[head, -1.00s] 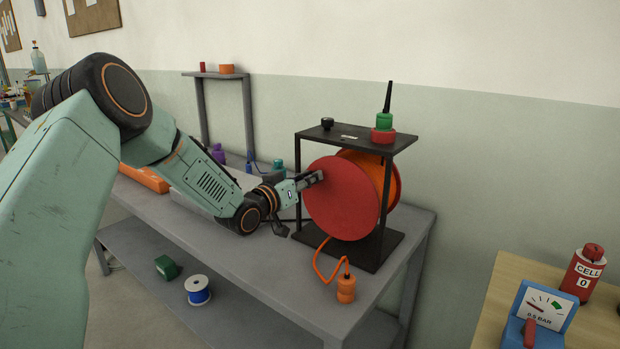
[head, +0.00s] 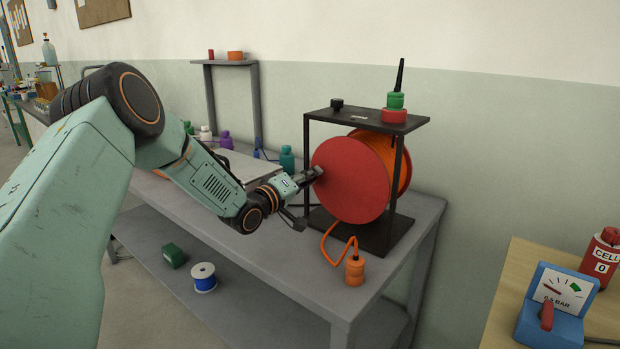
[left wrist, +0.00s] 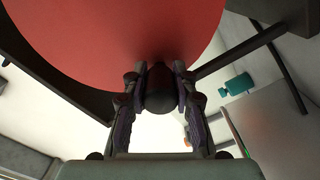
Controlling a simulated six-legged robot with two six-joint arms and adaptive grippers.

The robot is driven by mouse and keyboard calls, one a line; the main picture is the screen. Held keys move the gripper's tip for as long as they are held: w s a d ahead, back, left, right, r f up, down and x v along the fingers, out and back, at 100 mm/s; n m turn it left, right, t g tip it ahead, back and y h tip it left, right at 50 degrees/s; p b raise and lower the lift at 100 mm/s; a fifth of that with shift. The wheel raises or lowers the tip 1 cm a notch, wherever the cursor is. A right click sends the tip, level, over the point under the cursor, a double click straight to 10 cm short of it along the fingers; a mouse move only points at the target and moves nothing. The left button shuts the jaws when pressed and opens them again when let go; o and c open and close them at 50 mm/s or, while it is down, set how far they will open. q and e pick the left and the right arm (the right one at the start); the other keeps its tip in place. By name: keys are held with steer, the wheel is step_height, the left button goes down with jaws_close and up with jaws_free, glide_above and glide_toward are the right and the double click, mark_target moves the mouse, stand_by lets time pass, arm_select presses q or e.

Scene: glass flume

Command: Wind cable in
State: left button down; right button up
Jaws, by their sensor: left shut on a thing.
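A cable reel with a red disc face (head: 348,183) stands in a black frame (head: 366,117) on the grey bench. Orange shows behind the red disc. An orange cable (head: 332,238) hangs from the reel to an orange plug (head: 355,270) standing near the bench's front edge. My left gripper (head: 316,173) is at the left part of the red disc. In the left wrist view, its two fingers are shut on a dark, rounded crank knob (left wrist: 159,88) in front of the red disc (left wrist: 120,40). My right gripper is not in view.
A green and red stack with a black spike (head: 396,100) and a black knob (head: 337,104) sit on the frame's top. A blue gauge box (head: 550,305) and red cylinder (head: 602,255) stand on a wooden table at right. A spool (head: 203,277) lies on the lower shelf.

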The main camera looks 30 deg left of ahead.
arm_select(q)
steer(key=shift+f, duration=0.25)
stand_by(0.3)
steer(key=c, duration=1.1)
jaws_free()
steer(key=shift+s+a+r, duration=0.1)
steer(key=shift+s, duration=0.05)
steer(key=shift+o, duration=0.2)
steer(key=s, duration=0.7)
steer(key=shift+a, duration=0.2)
steer(key=shift+s, duration=0.15)
